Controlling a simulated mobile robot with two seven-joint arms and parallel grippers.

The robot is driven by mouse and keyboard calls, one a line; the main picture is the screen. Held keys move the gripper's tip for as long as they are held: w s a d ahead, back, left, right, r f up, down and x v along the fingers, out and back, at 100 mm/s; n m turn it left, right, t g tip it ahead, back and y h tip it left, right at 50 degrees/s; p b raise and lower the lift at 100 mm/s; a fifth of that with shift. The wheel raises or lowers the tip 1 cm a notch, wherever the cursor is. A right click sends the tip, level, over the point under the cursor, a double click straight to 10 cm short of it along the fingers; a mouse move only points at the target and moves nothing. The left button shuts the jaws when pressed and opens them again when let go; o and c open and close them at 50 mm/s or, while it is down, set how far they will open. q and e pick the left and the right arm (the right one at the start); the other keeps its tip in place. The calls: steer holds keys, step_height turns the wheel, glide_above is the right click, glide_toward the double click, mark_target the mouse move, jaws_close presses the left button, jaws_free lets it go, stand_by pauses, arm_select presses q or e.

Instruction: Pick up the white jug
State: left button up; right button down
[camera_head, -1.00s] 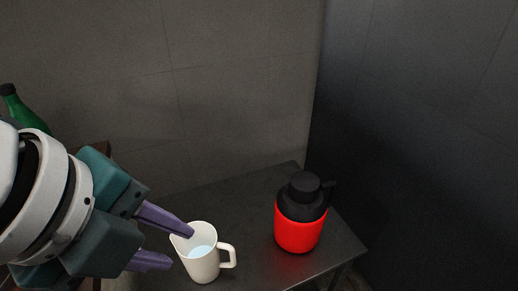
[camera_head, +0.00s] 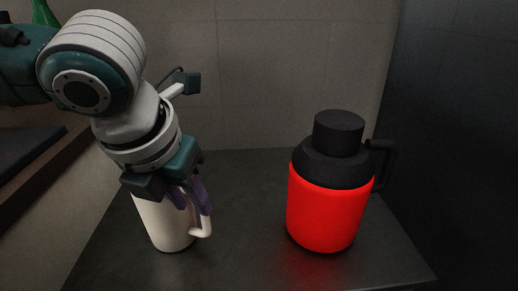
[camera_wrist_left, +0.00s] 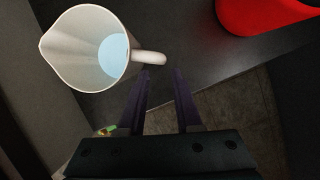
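The white jug (camera_head: 165,228) stands upright on the dark table, holding pale blue liquid that shows in the left wrist view (camera_wrist_left: 88,50). Its handle (camera_head: 205,226) points right. My left gripper (camera_head: 194,208) is above the jug on the handle side, its purple fingers pointing down and partly covering the jug's upper part. In the left wrist view the two fingers (camera_wrist_left: 162,70) are apart, with the handle's outer end (camera_wrist_left: 150,58) just beyond the tips. I cannot tell whether they touch it. The right gripper is not in view.
A red flask with a black lid (camera_head: 328,205) stands on the table (camera_head: 250,200) to the jug's right, with clear surface between them. A wall is behind. A green bottle (camera_head: 43,13) and a brown ledge (camera_head: 40,170) are at the left.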

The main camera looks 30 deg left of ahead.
mark_target(202, 218)
arm_select(q)
steer(key=b+x, duration=0.3)
steer(key=x, duration=0.4)
steer(key=shift+d+b, duration=0.15)
steer(key=shift+b, duration=0.15)
jaws_close()
steer(key=shift+r, duration=0.1)
stand_by(0.9)
